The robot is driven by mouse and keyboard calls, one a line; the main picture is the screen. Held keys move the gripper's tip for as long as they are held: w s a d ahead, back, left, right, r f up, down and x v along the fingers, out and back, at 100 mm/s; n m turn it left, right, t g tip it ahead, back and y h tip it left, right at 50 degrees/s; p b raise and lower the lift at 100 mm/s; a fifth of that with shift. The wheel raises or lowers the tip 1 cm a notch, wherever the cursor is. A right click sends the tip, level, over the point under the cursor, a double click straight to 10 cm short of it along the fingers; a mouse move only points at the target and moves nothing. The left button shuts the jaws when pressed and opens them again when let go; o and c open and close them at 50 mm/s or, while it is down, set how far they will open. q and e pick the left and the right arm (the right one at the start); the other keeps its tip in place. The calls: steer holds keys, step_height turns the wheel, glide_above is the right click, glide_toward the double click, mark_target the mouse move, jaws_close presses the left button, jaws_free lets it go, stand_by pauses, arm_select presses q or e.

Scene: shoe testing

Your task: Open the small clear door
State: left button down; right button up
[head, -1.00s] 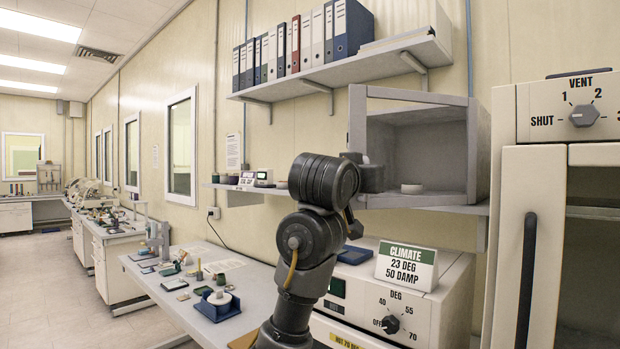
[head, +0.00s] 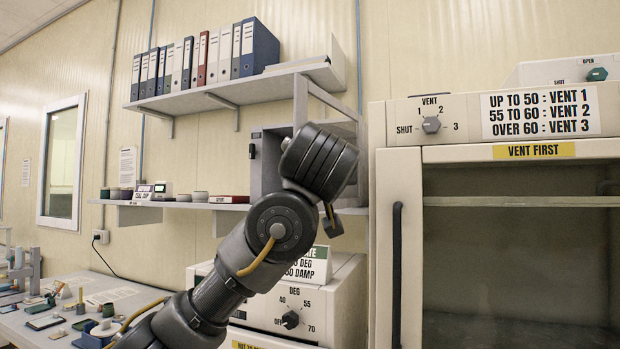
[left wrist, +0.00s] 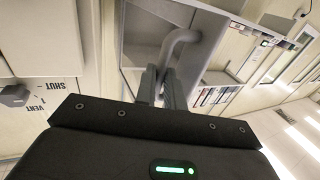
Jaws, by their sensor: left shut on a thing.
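The small clear door (head: 301,105) has a grey frame and belongs to a small grey cabinet (head: 270,165) on the wall shelf. It stands swung out from the cabinet, its left edge nearer to me and its right side by the tall oven. My wrist covers its lower part in the head view. In the left wrist view, my left gripper (left wrist: 163,88) is shut on a curved grey handle (left wrist: 184,40). In the head view the fingertips and handle are hidden behind my wrist. My right gripper is not in view.
A tall cream oven (head: 383,240) with a dark vertical handle stands close on the right. A climate unit (head: 340,300) is below my arm. A binder shelf (head: 220,92) runs above. Small items lie on the shelf (head: 170,204) and bench (head: 60,330) to the left.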

arm_select(q)
steer(key=shift+r, duration=0.25)
steer(key=c, duration=1.7)
jaws_free()
steer(key=shift+w, duration=0.15)
steer(key=shift+c, duration=0.2)
steer(key=shift+o, duration=1.2)
steer(key=shift+w+d+f, duration=0.25)
steer(key=shift+w+d, duration=0.05)
steer(key=shift+d, duration=0.1)
steer(key=s+b, duration=0.5)
steer(key=s, duration=0.6)
steer(key=shift+w+f, duration=0.1)
